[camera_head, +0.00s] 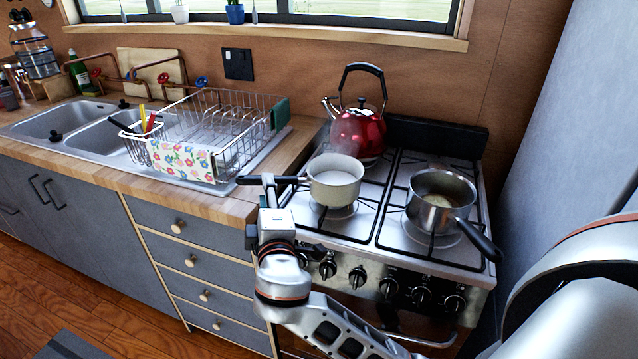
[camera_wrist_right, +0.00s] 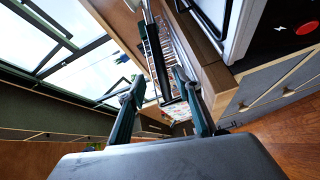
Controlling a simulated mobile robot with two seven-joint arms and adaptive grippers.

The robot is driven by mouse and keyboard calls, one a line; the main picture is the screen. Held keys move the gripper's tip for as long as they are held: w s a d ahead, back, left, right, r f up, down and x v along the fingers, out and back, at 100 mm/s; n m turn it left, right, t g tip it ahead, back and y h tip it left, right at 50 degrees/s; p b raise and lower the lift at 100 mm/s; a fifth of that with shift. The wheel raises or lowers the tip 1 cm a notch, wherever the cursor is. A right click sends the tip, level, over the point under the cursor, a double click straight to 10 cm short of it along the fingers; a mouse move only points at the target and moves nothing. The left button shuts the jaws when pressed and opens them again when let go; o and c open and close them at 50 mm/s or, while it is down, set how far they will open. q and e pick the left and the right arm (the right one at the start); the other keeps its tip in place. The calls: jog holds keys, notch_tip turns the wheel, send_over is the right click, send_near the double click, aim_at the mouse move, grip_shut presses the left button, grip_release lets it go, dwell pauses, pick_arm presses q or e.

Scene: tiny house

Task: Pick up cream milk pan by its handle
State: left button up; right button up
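The cream milk pan (camera_head: 335,183) stands upright on the front-left burner, steaming. Its dark handle (camera_head: 289,180) points left past the stove's edge. My right gripper (camera_head: 268,183) is at the handle, its fingertips overlapping the handle in the head view. I cannot tell there whether they touch it. In the right wrist view the two fingers of my right gripper (camera_wrist_right: 160,84) stand apart, with a gap between their tips; the pan body does not show clearly. My left gripper is not in view.
A steel saucepan (camera_head: 440,200) stands on the right burner, handle toward the front right. A red kettle (camera_head: 359,132) stands behind the cream pan. A wire dish rack (camera_head: 205,125) with a floral cloth (camera_head: 180,160) is left of the stove. Drawers (camera_head: 190,260) lie below.

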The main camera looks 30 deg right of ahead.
jog(key=x, duration=0.5)
jog(key=shift+w+a+f, duration=0.1)
jog(key=shift+w+a, duration=0.1)
jog(key=shift+w, duration=0.15)
grip_shut()
